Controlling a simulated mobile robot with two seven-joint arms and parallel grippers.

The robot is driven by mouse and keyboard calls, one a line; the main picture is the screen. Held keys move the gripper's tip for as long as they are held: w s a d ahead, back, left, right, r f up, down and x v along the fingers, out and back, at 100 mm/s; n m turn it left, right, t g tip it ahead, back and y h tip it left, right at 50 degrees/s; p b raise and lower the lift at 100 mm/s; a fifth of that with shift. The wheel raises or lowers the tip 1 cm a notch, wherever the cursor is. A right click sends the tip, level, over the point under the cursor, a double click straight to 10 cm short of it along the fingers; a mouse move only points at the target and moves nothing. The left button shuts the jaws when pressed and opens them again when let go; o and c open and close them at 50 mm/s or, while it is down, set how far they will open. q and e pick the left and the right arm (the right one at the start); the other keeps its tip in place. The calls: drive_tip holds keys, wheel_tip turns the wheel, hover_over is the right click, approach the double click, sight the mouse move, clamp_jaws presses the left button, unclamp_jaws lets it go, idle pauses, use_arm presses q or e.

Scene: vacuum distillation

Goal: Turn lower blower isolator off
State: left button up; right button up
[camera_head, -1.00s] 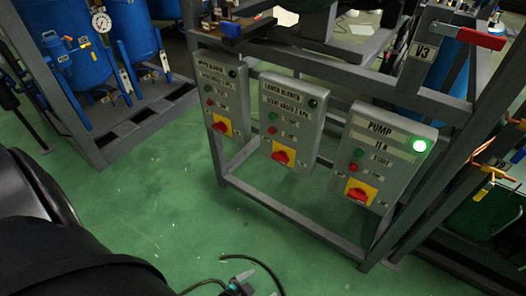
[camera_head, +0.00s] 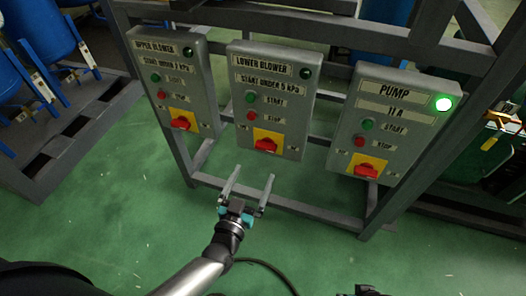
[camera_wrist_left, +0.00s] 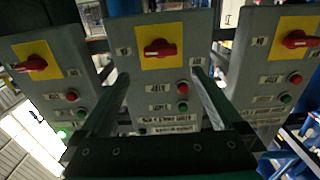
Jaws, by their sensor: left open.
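The lower blower box (camera_head: 272,100) is the middle of three grey boxes. Its isolator is a red handle (camera_head: 266,145) on a yellow plate near the box bottom, lying roughly crosswise. In the left wrist view, which is upside down, the same red handle (camera_wrist_left: 158,47) shows at the upper middle. My left gripper (camera_head: 250,175) is open and empty, just below and in front of this box, apart from the handle. Its two fingers (camera_wrist_left: 160,76) flank the middle box in the wrist view. A dark part at the bottom edge may be my right gripper (camera_head: 366,290); its fingers cannot be made out.
The upper blower box (camera_head: 170,80) stands to the left and the pump box (camera_head: 390,120), with a lit green lamp (camera_head: 443,104), to the right. Both have similar red handles. A grey frame rail (camera_head: 300,209) runs below the boxes. Green floor lies open in front.

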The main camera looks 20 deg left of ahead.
sight(265, 149)
use_arm(q)
drive_tip(key=w+b, duration=0.2)
drive_tip(key=w, duration=0.6)
drive_tip(key=shift+d+f+b, duration=0.1)
drive_tip(key=shift+b, duration=0.2)
drive_tip(key=shift+w+b, duration=0.4)
drive_tip(key=shift+w, duration=0.65)
use_arm(e)
wheel_tip(265, 149, up, 8)
drive_tip(key=w+t, duration=0.1)
drive_tip(key=w, duration=0.1)
drive_tip(key=shift+a+f, duration=0.15)
drive_tip(key=shift+f, duration=0.05)
use_arm(q)
drive_tip(key=shift+c, duration=0.2)
drive_tip(key=c, duration=1.2)
